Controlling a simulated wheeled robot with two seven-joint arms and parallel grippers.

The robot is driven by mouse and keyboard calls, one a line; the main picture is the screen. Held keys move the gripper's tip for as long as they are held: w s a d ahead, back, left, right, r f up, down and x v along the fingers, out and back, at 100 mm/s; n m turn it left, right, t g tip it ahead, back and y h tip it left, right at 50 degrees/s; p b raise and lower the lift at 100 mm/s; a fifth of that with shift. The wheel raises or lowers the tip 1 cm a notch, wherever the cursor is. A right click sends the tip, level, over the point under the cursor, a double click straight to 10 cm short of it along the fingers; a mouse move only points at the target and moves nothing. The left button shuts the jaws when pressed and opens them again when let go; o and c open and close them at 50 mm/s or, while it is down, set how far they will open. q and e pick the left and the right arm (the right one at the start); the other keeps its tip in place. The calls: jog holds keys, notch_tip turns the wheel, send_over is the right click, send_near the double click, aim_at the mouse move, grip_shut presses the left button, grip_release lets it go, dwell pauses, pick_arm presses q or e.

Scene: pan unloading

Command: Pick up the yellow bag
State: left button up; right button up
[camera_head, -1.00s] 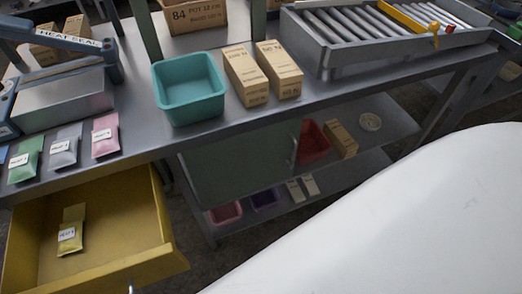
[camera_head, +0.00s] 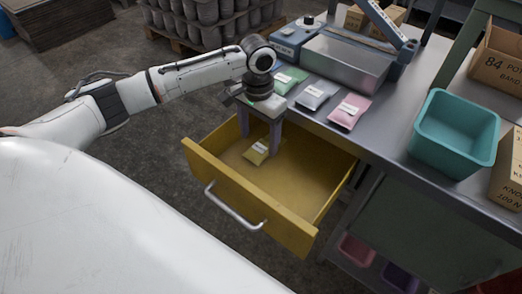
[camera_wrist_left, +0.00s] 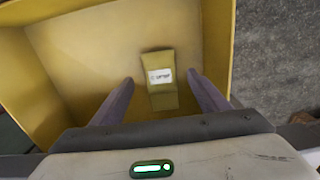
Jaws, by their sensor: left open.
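The yellow bag (camera_head: 257,152), with a white label, lies in the open yellow drawer (camera_head: 224,212). My left gripper (camera_head: 259,150) points down into the drawer over the bag, its two fingers apart. In the left wrist view the bag (camera_wrist_left: 162,98) lies between the open fingers (camera_wrist_left: 161,85), with a gap to each; nothing is held. The drawer floor (camera_wrist_left: 80,70) shows around the bag. My right gripper is not in any view.
Green (camera_head: 290,79), grey (camera_head: 316,94) and pink (camera_head: 349,111) bags lie on the bench above the drawer, near the heat sealer (camera_head: 345,60). A teal bin (camera_head: 455,130) stands to the right.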

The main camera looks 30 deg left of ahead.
aim_at(259, 148)
pick_arm(q)
notch_tip(259, 148, down, 4)
jog(key=shift+f, duration=0.1)
jog(key=c, duration=1.2)
